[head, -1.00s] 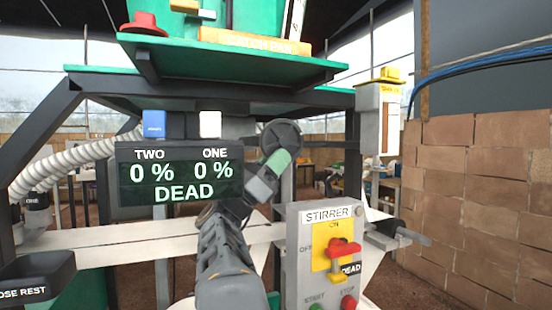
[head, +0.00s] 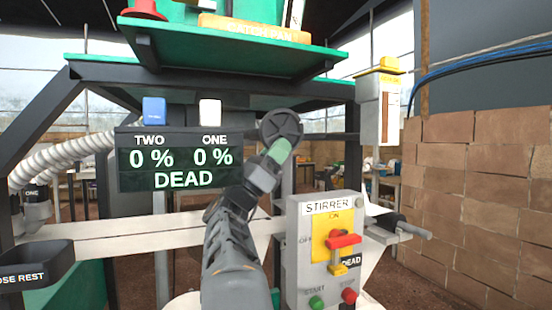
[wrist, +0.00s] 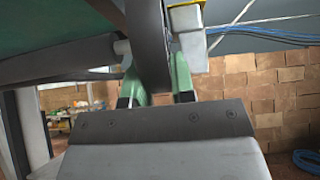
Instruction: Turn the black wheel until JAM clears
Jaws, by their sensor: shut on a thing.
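The black wheel (head: 268,127) is a dark disc-like handwheel on the far side of my arm, right of the display, in the head view. My gripper (head: 280,150) reaches up to its lower rim. In the wrist view the wheel's dark rim (wrist: 148,45) runs between the two green fingers of my gripper (wrist: 162,82), which are shut on it. A pale shaft joins the wheel from the left there. The display (head: 178,160) reads TWO 0 %, ONE 0 % and DEAD. The word JAM does not show on it.
A grey STIRRER box (head: 301,265) stands right of my arm, with a red switch handle (head: 343,240), a DEAD tag and START and STOP buttons. A green shelf (head: 180,45) overhangs above. A white beam (head: 100,235) crosses behind my arm. A HOSE REST holder (head: 35,258) is at left.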

